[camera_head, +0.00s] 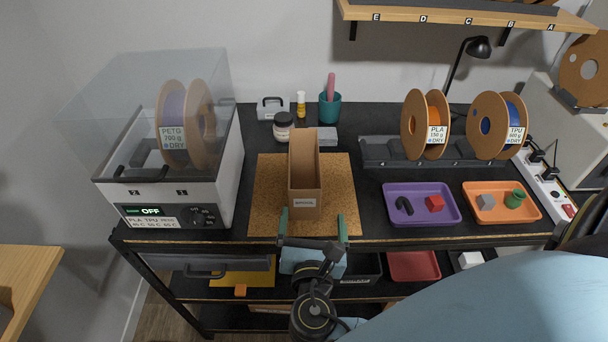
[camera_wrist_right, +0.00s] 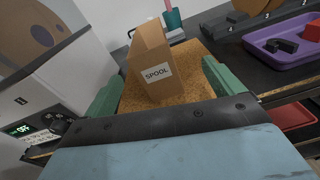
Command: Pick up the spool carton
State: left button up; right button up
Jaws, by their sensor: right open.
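The spool carton (camera_head: 305,203) is a tall, narrow, open-topped brown cardboard box with a white label. It stands upright on a cork mat (camera_head: 265,205) in the middle of the bench. In the right wrist view the carton (camera_wrist_right: 150,60) shows its label reading SPOOL. My right gripper (camera_head: 312,226) has two green fingers spread wide, just in front of the carton at the bench's front edge. In the right wrist view its fingers (camera_wrist_right: 160,90) stand left and right of the carton, apart from it. My left gripper is not in view.
A filament dryer (camera_head: 165,190) with a clear lid stands left of the mat. A purple tray (camera_head: 420,216) and an orange tray (camera_head: 500,214) lie to the right. A jar (camera_head: 283,130) and a grey block (camera_head: 325,139) sit behind the carton. Spools stand on a rack (camera_head: 378,158) at back right.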

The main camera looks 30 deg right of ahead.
jog(key=w+d+n+t+p, duration=0.1)
jog(key=w+d, duration=0.4)
jog(key=w, duration=0.7)
jog(key=shift+d+n+p, duration=0.3)
jog(key=shift+d+n, duration=0.05)
jog(key=shift+n, duration=0.15)
jog(key=shift+c, duration=0.4)
jog(key=c, duration=1.3)
